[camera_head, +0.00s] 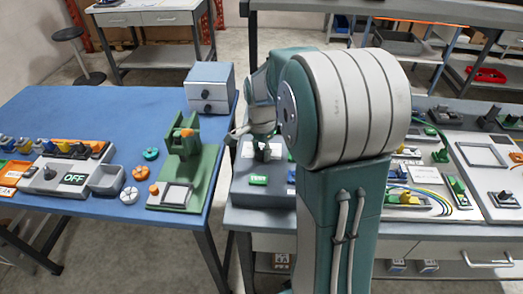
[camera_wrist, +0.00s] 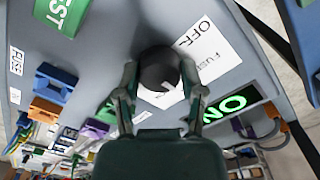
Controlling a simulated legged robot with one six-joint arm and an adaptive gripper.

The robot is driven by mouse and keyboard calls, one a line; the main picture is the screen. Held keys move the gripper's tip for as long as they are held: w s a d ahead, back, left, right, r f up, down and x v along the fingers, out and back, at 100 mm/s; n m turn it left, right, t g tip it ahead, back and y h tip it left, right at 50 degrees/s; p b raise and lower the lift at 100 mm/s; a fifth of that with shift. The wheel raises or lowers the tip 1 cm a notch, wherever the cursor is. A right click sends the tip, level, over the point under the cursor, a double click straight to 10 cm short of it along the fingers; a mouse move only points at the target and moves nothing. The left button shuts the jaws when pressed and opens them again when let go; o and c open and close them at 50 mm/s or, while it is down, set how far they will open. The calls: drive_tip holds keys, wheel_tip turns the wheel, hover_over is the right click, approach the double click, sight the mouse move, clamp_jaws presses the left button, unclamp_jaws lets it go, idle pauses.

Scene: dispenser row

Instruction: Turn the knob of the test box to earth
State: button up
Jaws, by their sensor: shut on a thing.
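The test box (camera_wrist: 95,30) fills the wrist view as a grey panel with a green TEST label (camera_wrist: 62,14). A dark round knob (camera_wrist: 158,68) stands on it, over a white plate marked OFF. My gripper (camera_wrist: 158,84) has one finger on each side of the knob and is shut on it. Where the knob points is not clear, and I cannot make out an earth marking.
Orange, blue and purple parts with wires lie along the panel's lower left in the wrist view.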

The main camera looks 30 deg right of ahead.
sight(260, 151)
drive_tip(key=o, duration=1.2)
drive_tip(key=shift+a+f, duration=0.1)
drive_tip(key=shift+c, duration=0.2)
wheel_tip(260, 151, up, 12)
drive_tip(key=shift+w, duration=0.1)
